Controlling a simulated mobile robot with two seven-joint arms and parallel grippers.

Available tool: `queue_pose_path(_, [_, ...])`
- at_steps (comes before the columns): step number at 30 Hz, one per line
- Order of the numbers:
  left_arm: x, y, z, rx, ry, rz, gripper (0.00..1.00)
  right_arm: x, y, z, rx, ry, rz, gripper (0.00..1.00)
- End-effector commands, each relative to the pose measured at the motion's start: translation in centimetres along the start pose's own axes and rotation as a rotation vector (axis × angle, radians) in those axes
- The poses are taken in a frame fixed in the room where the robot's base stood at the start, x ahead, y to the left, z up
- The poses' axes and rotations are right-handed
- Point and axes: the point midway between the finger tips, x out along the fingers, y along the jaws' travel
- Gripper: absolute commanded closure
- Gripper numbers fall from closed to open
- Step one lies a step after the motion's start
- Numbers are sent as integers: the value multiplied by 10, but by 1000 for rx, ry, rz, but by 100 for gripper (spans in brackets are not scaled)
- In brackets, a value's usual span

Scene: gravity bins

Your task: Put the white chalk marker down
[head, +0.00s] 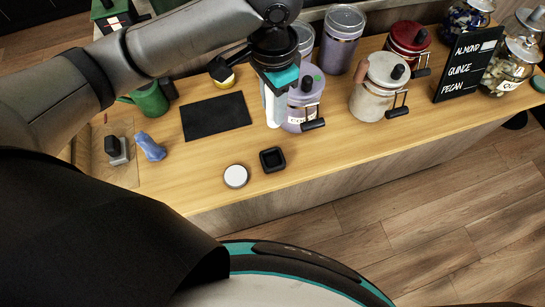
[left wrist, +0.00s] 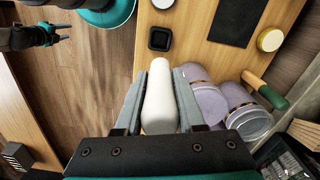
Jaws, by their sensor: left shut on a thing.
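The white chalk marker (left wrist: 160,92) is a plain white cylinder between the fingers of my left gripper (left wrist: 158,100) in the left wrist view. In the head view my left gripper (head: 274,102) points down over the counter, shut on the marker (head: 271,112), which shows partly beside the fingers. The marker stands roughly upright close to a lilac canister (head: 299,112). I cannot tell whether its lower end touches the counter (head: 205,165). A dark gripper, apparently my right one (left wrist: 60,34), shows small at the upper left of the left wrist view; its jaw state is unclear.
A black mat (head: 215,117), black square dish (head: 272,159), round white lid (head: 236,176) and blue object (head: 150,147) lie nearby. Lilac, white (head: 378,92) and red (head: 407,42) canisters stand right and behind. A menu sign (head: 467,65) stands farther right.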

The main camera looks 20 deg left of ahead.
Motion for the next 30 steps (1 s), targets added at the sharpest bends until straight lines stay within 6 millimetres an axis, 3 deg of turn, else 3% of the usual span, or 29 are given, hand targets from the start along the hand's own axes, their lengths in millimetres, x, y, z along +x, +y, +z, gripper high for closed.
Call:
queue_pose_path(15, [129, 0, 1, 0, -4, 0, 100, 36, -3, 2, 0, 1, -4, 50])
queue_pose_path(26, [170, 0, 1, 1, -3, -1, 100, 46, -3, 3, 0, 1, -3, 50])
queue_pose_path(30, [185, 0, 1, 0, -4, 0, 100, 40, -3, 3, 0, 1, -3, 50])
